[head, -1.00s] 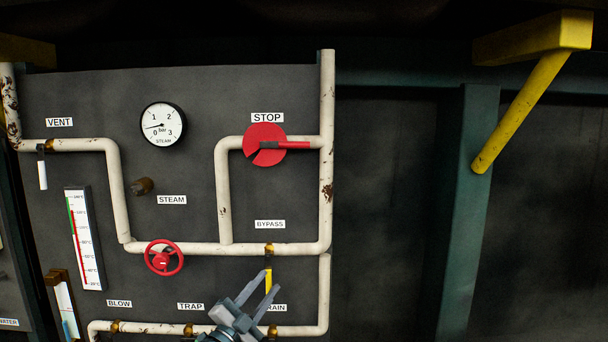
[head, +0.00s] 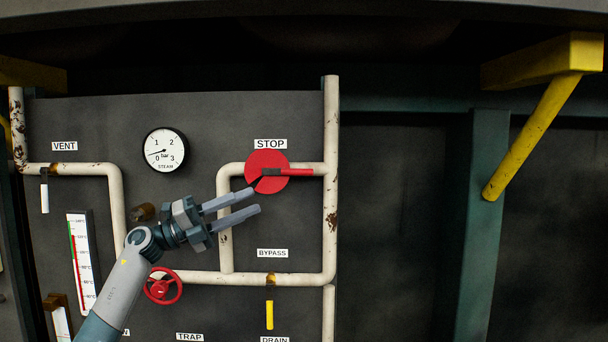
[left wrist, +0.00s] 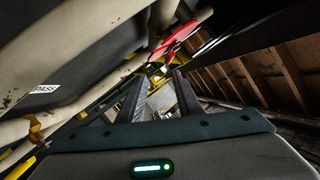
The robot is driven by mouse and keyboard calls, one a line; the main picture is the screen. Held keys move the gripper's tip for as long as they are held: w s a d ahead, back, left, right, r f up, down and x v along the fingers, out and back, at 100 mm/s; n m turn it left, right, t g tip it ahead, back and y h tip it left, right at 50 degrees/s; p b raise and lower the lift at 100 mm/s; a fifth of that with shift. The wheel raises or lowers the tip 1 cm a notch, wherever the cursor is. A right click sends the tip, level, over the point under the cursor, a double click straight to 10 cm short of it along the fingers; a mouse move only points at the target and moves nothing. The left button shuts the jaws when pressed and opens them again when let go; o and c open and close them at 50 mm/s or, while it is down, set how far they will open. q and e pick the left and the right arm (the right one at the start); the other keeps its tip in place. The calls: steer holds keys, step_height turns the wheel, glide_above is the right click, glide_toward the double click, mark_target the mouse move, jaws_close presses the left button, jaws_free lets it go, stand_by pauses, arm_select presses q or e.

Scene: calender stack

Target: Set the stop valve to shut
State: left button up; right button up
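The stop valve (head: 266,160) is a red disc with a notch at its lower left, under the STOP label (head: 270,144). Its red lever (head: 294,172) points right, lying along the horizontal white pipe. In the left wrist view the red disc (left wrist: 178,40) shows edge-on, beyond the fingers. My left gripper (head: 256,201) is open and empty, with its fingertips just below the lower left of the disc. Whether they touch it I cannot tell. The fingers also show in the left wrist view (left wrist: 160,100). My right gripper is not in view.
A yellow lever (head: 269,314) hangs by the DRAIN label. A pressure gauge (head: 165,150) is at upper left. A yellow bracket (head: 535,120) juts out at right. The space right of the panel is clear.

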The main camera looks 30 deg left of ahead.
mark_target(301, 172)
arm_select(q)
steer(key=s+a+r+m+g, duration=0.1)
steer(key=s+a+r+m, duration=0.1)
steer(key=r, duration=0.1)
steer(key=shift+s+a+r+g, duration=0.15)
steer(key=shift+s+a+g, duration=0.15)
steer(key=shift+g, duration=0.1)
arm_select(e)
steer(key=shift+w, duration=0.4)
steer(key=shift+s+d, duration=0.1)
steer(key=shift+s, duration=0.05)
